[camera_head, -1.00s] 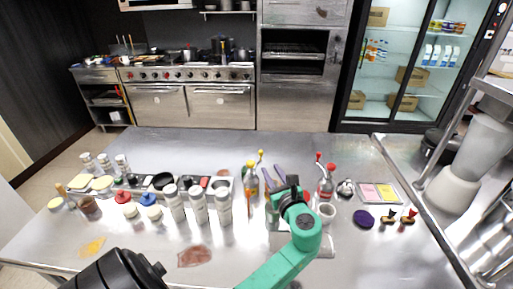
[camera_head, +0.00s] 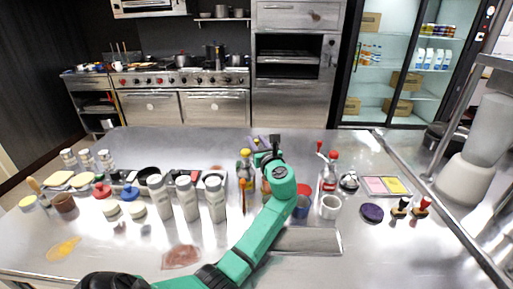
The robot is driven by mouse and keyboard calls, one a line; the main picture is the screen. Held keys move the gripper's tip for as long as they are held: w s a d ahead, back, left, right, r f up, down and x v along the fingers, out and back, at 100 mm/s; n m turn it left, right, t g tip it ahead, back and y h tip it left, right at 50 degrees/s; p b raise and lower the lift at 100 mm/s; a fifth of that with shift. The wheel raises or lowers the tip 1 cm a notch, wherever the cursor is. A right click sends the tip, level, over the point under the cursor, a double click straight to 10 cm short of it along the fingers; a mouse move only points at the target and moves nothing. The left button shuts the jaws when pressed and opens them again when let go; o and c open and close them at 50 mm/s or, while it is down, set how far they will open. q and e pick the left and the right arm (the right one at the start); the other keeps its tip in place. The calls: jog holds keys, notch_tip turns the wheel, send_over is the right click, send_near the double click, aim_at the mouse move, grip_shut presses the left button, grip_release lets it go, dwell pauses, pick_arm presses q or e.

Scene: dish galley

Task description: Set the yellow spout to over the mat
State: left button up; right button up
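A bottle with a yellow cap (camera_head: 245,155) stands near the middle of the counter, among other bottles. The yellow spout itself is hard to make out now, with my arm close beside it. A flat grey mat or tray (camera_head: 318,242) lies on the counter in front, partly covered by my green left arm. My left gripper (camera_head: 266,143) reaches past the bottle, just right of the yellow cap. Its fingers are small and dark, and I cannot see whether they hold anything. My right gripper is out of view.
White shakers (camera_head: 187,198) stand left of my arm. A red-spouted bottle (camera_head: 329,172), a white cup (camera_head: 330,207) and a purple disc (camera_head: 372,212) are to the right. Stains lie at front left. The counter's back strip is clear.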

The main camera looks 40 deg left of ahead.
pick_arm(q)
jog(key=shift+w+a, duration=0.1)
jog(key=shift+a, duration=0.05)
grip_shut()
dwell(1.4)
